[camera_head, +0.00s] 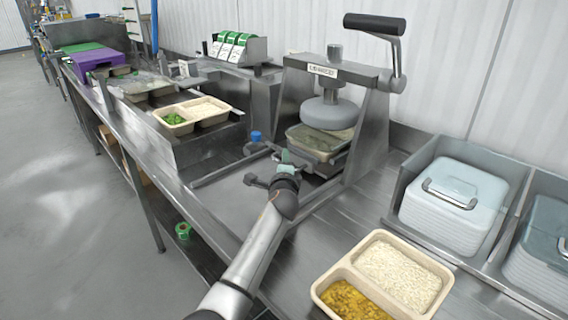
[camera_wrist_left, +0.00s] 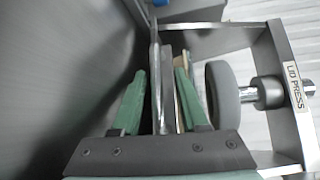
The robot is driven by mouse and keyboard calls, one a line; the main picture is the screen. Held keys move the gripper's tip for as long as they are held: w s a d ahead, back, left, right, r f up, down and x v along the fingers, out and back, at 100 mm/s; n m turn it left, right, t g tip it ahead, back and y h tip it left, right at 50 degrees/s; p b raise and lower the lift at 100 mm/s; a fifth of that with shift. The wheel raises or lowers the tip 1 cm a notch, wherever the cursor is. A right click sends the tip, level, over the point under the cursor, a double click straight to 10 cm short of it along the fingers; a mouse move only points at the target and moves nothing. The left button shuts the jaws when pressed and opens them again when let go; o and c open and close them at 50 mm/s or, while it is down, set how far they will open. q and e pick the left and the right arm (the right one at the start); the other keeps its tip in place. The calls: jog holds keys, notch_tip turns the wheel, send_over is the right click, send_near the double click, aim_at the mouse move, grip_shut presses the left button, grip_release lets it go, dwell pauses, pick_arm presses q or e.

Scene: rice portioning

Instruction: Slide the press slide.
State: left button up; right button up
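The lid press (camera_head: 375,120) stands at the back with its lever at the top right. Under its round grey pressing pad (camera_head: 330,113), which also shows in the wrist view (camera_wrist_left: 222,92), a lidded tray (camera_head: 316,143) sits on the metal press slide (camera_head: 328,166). My left gripper (camera_head: 287,162) is low at the slide's front, left of the tray. In the wrist view its two green fingers (camera_wrist_left: 161,75) stand apart on either side of thin metal edges of the slide. I see no clear grip, and contact is hard to tell. My right gripper is out of view.
A two-part tray of rice and yellow food (camera_head: 343,300) stands at the front right. Bins with stacked white lids (camera_head: 455,195) are on the right. Another filled tray (camera_head: 160,121) stands at the left. The press base (camera_head: 235,190) is bare left of my gripper.

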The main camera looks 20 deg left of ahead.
pick_arm(q)
jog(key=shift+s+f, duration=0.1)
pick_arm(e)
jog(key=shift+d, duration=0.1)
pick_arm(q)
jog(key=shift+s+d, duration=0.25)
jog(key=shift+s, duration=0.25)
jog(key=p+v, duration=0.1)
jog(key=v, duration=0.3)
jog(key=shift+s, duration=0.25)
jog(key=shift+v, duration=0.95)
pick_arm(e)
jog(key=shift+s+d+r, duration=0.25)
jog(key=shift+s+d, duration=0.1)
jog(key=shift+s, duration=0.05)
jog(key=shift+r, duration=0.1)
